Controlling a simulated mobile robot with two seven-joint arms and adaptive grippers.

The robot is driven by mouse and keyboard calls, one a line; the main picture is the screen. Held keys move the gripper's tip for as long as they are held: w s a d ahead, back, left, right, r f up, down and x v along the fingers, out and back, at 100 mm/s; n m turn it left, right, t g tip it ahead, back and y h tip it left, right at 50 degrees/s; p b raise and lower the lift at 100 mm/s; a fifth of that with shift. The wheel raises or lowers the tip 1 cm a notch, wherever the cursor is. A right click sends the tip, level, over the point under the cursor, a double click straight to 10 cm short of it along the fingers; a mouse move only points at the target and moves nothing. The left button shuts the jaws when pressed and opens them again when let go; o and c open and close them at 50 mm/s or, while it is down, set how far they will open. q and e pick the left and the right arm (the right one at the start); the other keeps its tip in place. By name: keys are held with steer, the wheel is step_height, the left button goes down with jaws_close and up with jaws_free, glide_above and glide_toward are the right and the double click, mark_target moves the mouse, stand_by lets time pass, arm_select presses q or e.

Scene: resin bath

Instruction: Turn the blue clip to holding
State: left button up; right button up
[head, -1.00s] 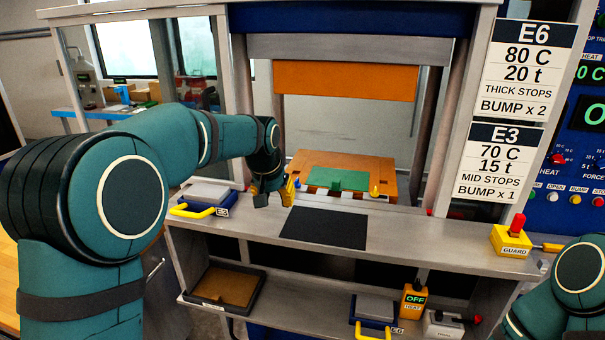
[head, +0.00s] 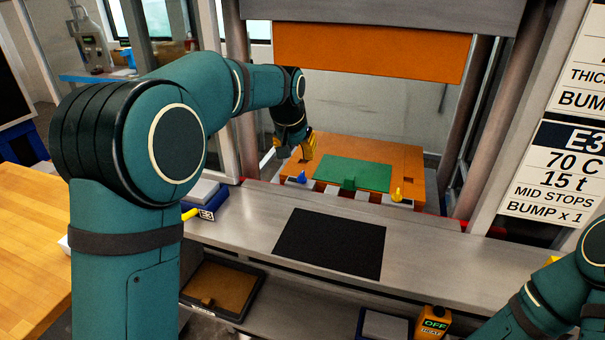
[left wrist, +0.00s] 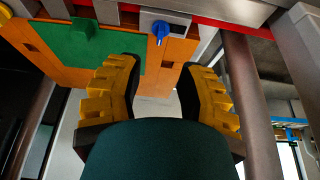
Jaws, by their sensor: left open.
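The blue clip (head: 301,177) is a small blue piece at the front left corner of the orange plate (head: 400,152). In the left wrist view the blue clip (left wrist: 161,29) sits on a light block at the plate's edge, beyond my fingertips. A yellow clip (head: 397,194) stands at the front right corner. A green sheet (head: 350,172) lies on the plate. My left gripper (head: 294,146) is above and behind the blue clip, apart from it. Its yellow fingers (left wrist: 158,85) are open with nothing between them. My right gripper is out of view; only part of that arm shows.
A black mat (head: 330,243) lies on the grey bench in front of the press. The orange upper platen (head: 365,53) hangs above the plate, with posts at both sides. A blue block with a yellow handle (head: 207,202) stands left of the mat.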

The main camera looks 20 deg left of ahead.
mark_target(302, 173)
arm_select(q)
steer(key=b+x, duration=0.1)
steer(key=x, duration=0.9)
steer(key=shift+w+f, duration=0.1)
steer(key=shift+f, duration=0.05)
jaws_close()
